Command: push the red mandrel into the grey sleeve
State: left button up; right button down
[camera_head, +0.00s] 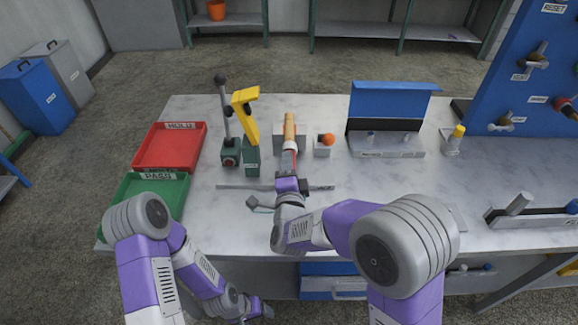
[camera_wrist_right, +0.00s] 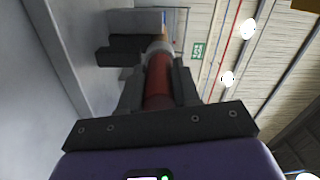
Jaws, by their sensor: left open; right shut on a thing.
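The red mandrel (camera_wrist_right: 158,82) is between the fingers of my right gripper (camera_wrist_right: 158,98) in the right wrist view. Its far end meets the light grey sleeve (camera_wrist_right: 160,47); how deep it sits inside cannot be told. In the head view, my right gripper (camera_head: 288,170) is on the table in front of a grey block, with a little red of the mandrel showing ahead of it. The sleeve (camera_head: 290,145) lies in line beyond, with a tan cylinder (camera_head: 289,127) behind it. My left gripper (camera_head: 262,309) hangs low before the table's front edge, open and apart from these parts.
A green stand with a yellow lever (camera_head: 246,112) is close left of the block, and an orange ball on a small block (camera_head: 326,140) is close right. Red (camera_head: 170,146) and green (camera_head: 150,187) trays are at left. A blue-backed fixture (camera_head: 388,104) stands farther right.

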jog(key=shift+w+r, duration=0.1)
jog(key=shift+w, duration=0.05)
jog(key=c, duration=0.7)
grip_release()
jog(key=shift+w, duration=0.15)
jog(key=shift+c, duration=0.2)
jog(key=s, duration=0.7)
jog(key=shift+s+p, duration=0.35)
jog(key=shift+p, duration=0.1)
jog(key=shift+d, duration=0.1)
